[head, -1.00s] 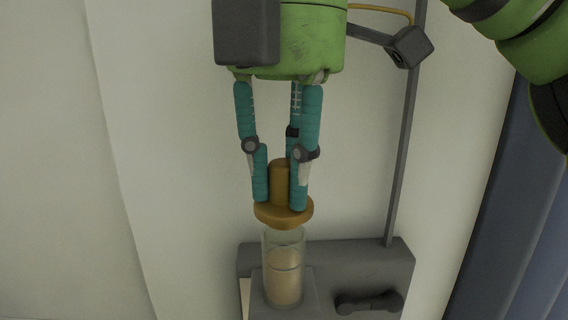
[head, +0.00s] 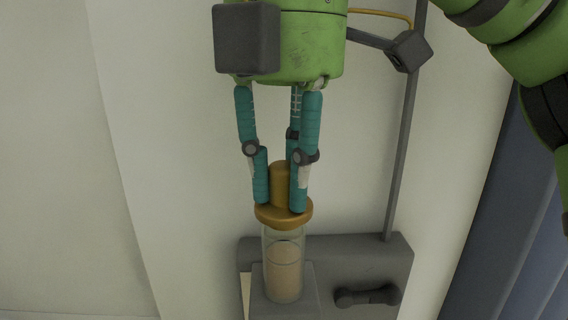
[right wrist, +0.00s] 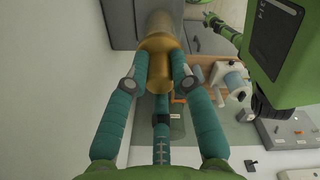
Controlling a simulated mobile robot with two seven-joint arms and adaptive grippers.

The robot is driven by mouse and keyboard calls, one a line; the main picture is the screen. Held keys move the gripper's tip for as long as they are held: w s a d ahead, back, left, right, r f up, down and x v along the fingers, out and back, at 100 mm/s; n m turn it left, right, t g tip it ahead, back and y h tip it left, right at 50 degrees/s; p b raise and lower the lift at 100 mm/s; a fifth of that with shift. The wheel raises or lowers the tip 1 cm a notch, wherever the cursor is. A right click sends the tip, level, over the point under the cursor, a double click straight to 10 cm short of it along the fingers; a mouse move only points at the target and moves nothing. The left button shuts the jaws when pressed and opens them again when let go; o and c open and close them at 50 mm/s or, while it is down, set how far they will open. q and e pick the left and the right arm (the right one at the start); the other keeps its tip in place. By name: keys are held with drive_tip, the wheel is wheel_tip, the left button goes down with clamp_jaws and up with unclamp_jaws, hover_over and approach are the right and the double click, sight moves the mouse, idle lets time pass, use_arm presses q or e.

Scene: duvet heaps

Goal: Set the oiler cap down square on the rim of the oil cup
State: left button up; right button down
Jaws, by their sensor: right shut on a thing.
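The oiler cap (head: 284,213) is a brass-coloured disc with an upright round knob. My right gripper (head: 281,190) is shut on the knob, its teal fingers around it, pointing down in the head view. The oil cup (head: 284,265) is a clear glass cylinder with tan contents, directly below the cap. The cap's disc covers the cup's rim, and no gap shows between them; I cannot tell if it bears fully on the rim. The cap looks about level. In the right wrist view the cap (right wrist: 157,55) hides most of the cup.
The cup stands on a grey block (head: 395,255) with a dark handle (head: 367,296) to its right. A thin grey post (head: 401,150) rises behind, right of the gripper. A pale wall is behind, with clear room to the left.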

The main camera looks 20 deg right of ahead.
sight(284, 166)
drive_tip(key=shift+f+b, duration=0.5)
drive_tip(key=shift+f, duration=0.4)
drive_tip(key=c, duration=1)
unclamp_jaws()
drive_tip(key=shift+r, duration=0.1)
drive_tip(key=shift+s+r, duration=0.15)
drive_tip(key=shift+r, duration=3.55)
